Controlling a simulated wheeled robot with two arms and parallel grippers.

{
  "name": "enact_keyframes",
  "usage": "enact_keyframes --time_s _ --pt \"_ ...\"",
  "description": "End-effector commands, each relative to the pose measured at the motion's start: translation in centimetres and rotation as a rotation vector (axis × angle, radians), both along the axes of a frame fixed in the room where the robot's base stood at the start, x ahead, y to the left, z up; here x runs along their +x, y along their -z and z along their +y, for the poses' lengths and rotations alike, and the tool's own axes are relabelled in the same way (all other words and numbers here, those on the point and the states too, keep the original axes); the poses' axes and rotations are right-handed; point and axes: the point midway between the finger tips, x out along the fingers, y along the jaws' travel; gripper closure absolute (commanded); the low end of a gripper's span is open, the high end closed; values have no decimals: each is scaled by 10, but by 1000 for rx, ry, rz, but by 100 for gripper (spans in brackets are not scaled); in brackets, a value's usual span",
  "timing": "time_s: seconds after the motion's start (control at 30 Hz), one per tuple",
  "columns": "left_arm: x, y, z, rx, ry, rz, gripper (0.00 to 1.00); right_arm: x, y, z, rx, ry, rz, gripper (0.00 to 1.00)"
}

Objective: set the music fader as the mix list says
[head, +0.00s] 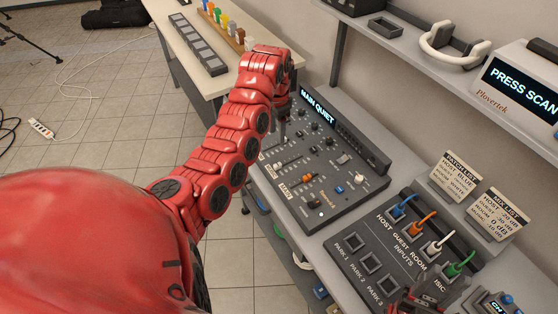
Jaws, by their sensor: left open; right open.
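The grey mixer (345,205) stands on the bench with several knobs and fader caps, one of them orange (307,178). Its screen (317,108) reads "MAIN QUIET". I cannot tell which fader is music. The mix list card (499,214) stands at the right; its small lines are too blurred to read surely. My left gripper (284,118) is open at the mixer's far left end, partly hidden by its own wrist; contact with the mixer cannot be told. My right gripper (426,296) is open at the bottom edge, near the patch panel's right end.
The patch panel (372,235) has blue, orange, white and green plugs in its inputs and several park sockets. A patch list card (457,177) stands behind it. A shelf (430,70) above holds headphones (455,45) and a "PRESS SCAN" device (515,88). Another table (185,60) stands behind.

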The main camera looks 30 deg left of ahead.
Motion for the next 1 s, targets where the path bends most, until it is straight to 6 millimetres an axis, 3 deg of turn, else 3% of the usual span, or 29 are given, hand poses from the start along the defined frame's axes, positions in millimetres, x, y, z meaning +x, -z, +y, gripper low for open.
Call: enact_keyframes --time_s 0.33,0.5,0.7,1.0 --pt "-2 74 -2 1 1 6 48 0 4 0 0 0 0 56" --pt "-1 102 -1 2 2 5 48 0 -13 0 0 0 0 56" --pt "-1 132 -1 3 3 3 48 0 -18 0 0 0 0 56" --pt "0 153 0 3 1 1 48 0 -19 0 0 0 0 56"
